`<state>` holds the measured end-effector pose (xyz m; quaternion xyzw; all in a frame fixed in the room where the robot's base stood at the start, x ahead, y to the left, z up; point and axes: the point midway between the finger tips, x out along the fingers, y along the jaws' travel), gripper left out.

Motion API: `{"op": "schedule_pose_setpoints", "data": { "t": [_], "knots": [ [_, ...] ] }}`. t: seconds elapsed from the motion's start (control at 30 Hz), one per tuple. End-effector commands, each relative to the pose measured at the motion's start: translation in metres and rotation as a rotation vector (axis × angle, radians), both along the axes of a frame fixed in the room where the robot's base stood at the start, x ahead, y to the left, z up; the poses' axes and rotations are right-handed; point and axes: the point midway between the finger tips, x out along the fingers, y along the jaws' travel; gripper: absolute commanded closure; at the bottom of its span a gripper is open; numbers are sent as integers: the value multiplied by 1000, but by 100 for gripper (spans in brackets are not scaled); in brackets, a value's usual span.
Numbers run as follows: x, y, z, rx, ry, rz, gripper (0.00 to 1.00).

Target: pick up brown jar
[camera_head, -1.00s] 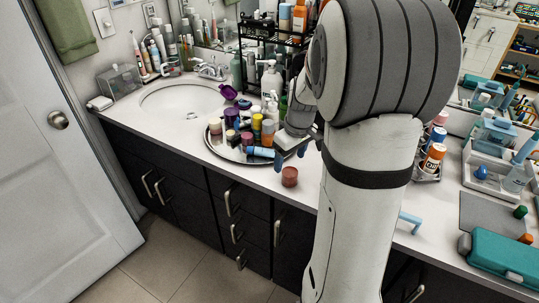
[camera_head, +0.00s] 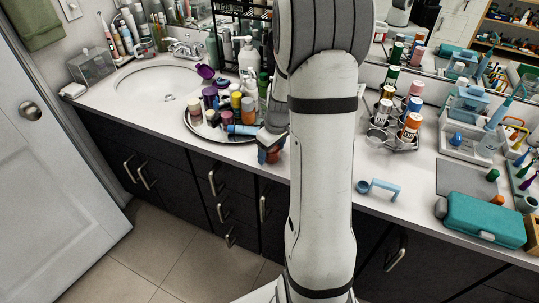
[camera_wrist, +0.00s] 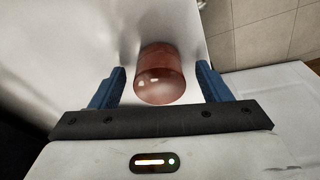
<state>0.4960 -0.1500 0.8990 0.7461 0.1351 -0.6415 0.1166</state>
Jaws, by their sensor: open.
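The brown jar (camera_wrist: 160,78), reddish-brown and glossy, lies between the two blue fingers of my gripper (camera_wrist: 161,68) in the wrist view, with a gap on each side. My gripper is open and not closed on it. In the head view the jar (camera_head: 275,157) stands near the counter's front edge. There my gripper (camera_head: 268,148) is over it and hides most of it.
A round silver tray (camera_head: 205,131) crowded with jars and bottles is just left of the jar, with a blue tube (camera_head: 243,130) at its near rim. A rack of bottles (camera_head: 390,137) and a light-blue handle (camera_head: 383,187) are to the right.

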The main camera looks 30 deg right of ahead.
Motion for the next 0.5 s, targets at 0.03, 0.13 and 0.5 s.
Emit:
{"op": "schedule_pose_setpoints", "data": {
  "t": [0.03,0.13,0.5],
  "knots": [
    [0,0,0,0,0,0,31],
    [0,0,0,0,0,-1,39],
    [0,-1,0,0,0,-2,70]
  ]
}}
